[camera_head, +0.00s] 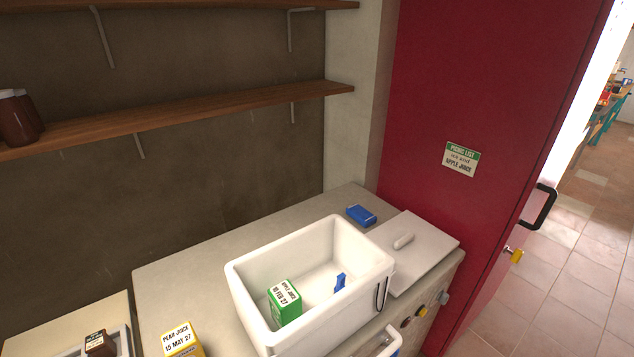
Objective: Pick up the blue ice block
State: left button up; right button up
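A blue ice block (361,215) lies flat on the grey counter, behind the white cooler box (252,301) and beside its white lid. A smaller blue piece (340,283) shows inside the open box; I cannot tell what it is. A green and white juice carton (285,303) dated 10 Feb 27 stands in the box. Neither of my grippers shows in the head view.
The white lid (428,250) lies on the counter to the right. A yellow pear juice carton (183,340) is at the front left. The red door (455,90) stands on the right with a picnic list (461,159). A shelf (215,107) hangs above; the back left counter is clear.

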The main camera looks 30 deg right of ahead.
aim_at(366, 219)
jog(key=l+z, duration=0.1)
jog(key=z, duration=1.1)
jog(key=i+l+u, duration=0.1)
jog(key=u, duration=0.4)
jog(key=l+u, duration=0.25)
jog(key=u, duration=0.2)
jog(key=l+u, duration=0.2)
jog(key=u, duration=0.3)
jog(key=l+u, duration=0.2)
jog(key=u, duration=0.25)
jog(key=k+l+u, duration=0.15)
jog(key=l, duration=0.35)
jog(key=k+l+u, duration=0.1)
jog(key=l, duration=0.35)
jog(key=k+l+u, duration=0.15)
jog(key=k+l, duration=0.15)
jog(key=l, duration=0.15)
jog(key=k+l+u, duration=0.1)
jog(key=l, duration=0.3)
jog(key=k+l+u, duration=0.15)
jog(key=k+l, duration=0.15)
jog(key=l, duration=0.1)
